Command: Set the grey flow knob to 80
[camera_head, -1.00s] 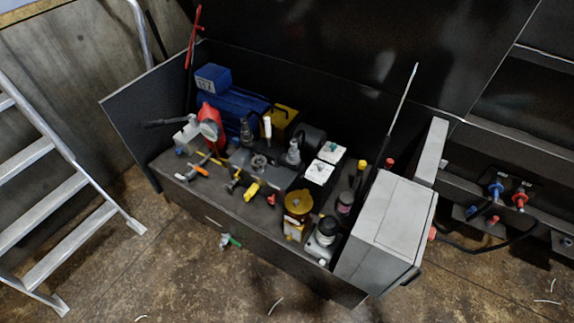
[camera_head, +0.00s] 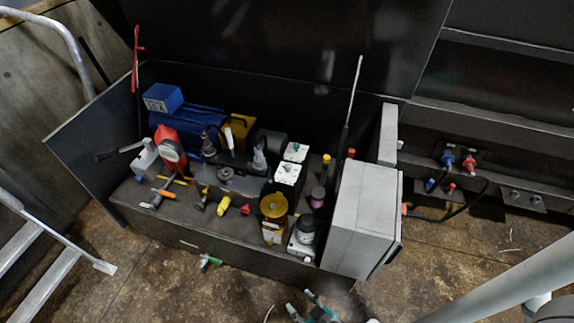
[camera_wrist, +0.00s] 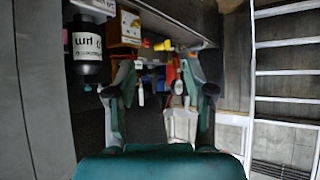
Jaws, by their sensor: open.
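The grey flow knob is hard to tell for sure. I cannot read a scale on either. My gripper (camera_head: 318,306) shows at the bottom of the head view, in front of and below the unit. In the wrist view my gripper (camera_wrist: 161,95) has its two fingers wide apart with nothing held between them.
A grey cabinet (camera_head: 362,222) stands right of the unit. An amber bowl (camera_head: 273,206), yellow handle (camera_head: 223,206) and red gauge (camera_head: 170,148) crowd the bench. A black canister (camera_wrist: 88,60) is close left of my fingers. A ladder (camera_wrist: 287,75) stands right.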

